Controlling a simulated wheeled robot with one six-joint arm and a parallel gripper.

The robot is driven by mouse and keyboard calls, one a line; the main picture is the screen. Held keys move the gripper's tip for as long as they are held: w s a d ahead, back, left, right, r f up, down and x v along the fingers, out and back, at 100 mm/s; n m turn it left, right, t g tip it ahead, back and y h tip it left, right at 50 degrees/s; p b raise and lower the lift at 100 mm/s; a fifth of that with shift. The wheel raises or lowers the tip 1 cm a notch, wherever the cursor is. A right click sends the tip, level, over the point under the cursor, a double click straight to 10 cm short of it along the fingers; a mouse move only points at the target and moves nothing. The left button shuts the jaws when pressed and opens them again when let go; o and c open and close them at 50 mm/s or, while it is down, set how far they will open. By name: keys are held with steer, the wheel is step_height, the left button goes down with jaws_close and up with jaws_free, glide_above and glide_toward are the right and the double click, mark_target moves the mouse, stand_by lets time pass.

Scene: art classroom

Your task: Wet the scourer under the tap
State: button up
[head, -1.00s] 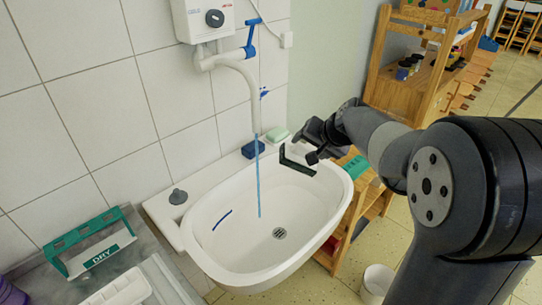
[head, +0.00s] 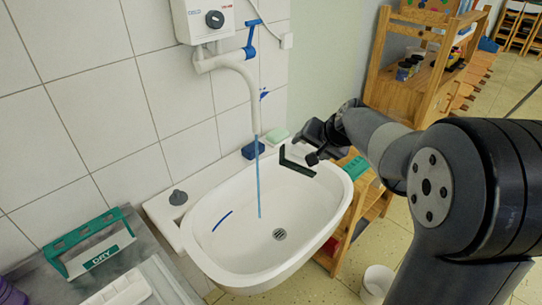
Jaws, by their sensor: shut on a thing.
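My gripper (head: 301,159) is over the right back part of the white basin (head: 190,238), to the right of the water stream and apart from it. It is shut on the scourer, which seems to be the thin dark green-black piece (head: 299,168) at its tip; fingers and scourer are hard to tell apart. The tap's white spout (head: 253,105) hangs from the wall heater with a blue lever (head: 252,38). A thin blue stream of water (head: 258,180) runs from it into the basin.
A blue block (head: 251,150) and a pale green bar (head: 277,136) lie on the basin's back ledge. A green DRY holder (head: 88,246) stands at the lower left. A wooden shelf (head: 372,195) with a green item (head: 355,168) is beside the basin. A white bin (head: 376,281) stands below.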

steer(key=d+r+p, duration=0.1)
steer(key=d+r, duration=0.3)
steer(key=d, duration=0.1)
steer(key=shift+s, duration=0.4)
stand_by(0.5)
